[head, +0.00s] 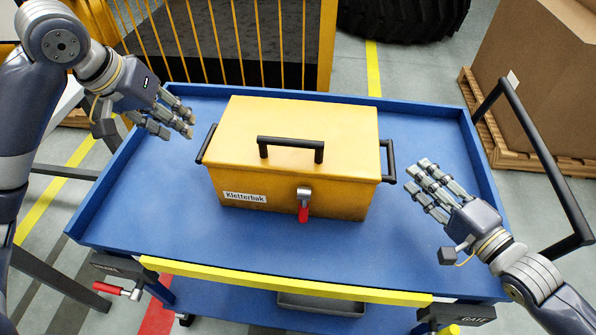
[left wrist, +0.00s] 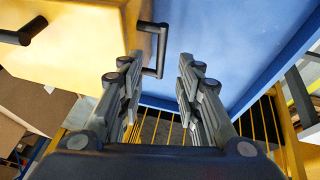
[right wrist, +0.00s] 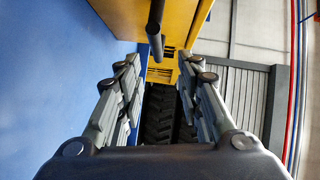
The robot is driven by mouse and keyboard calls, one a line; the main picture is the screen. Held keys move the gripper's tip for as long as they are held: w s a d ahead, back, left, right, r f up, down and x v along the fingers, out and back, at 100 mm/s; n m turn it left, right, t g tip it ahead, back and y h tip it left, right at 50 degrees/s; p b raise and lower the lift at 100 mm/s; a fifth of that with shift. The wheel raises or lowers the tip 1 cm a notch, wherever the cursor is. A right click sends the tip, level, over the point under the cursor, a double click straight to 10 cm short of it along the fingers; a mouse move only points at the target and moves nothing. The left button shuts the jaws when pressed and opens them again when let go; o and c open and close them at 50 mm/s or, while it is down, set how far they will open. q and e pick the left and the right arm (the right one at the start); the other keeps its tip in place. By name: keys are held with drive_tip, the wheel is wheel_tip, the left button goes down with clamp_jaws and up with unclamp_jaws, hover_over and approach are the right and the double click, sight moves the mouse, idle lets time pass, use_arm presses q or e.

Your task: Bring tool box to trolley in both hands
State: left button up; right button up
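The yellow tool box (head: 290,150), labelled "Kletterbak", stands on the blue top of the trolley (head: 150,215). It has a black top handle, a black handle on each side and a red latch in front. My left gripper (head: 184,125) is open, left of the box and apart from its left handle (head: 207,144). That handle also shows in the left wrist view (left wrist: 159,50), beyond the spread fingers. My right gripper (head: 422,188) is open, right of the box and apart from its right handle (head: 388,160). Both grippers are empty.
The trolley top has a raised blue rim and bare room around the box. A black push handle (head: 545,160) rises at its right. A yellow railing (head: 240,45) stands behind. A cardboard box (head: 540,75) on a pallet is at the back right, a large tyre (head: 400,15) at the back.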

drive_tip(key=shift+v, duration=1.2)
drive_tip(key=shift+r, duration=0.1)
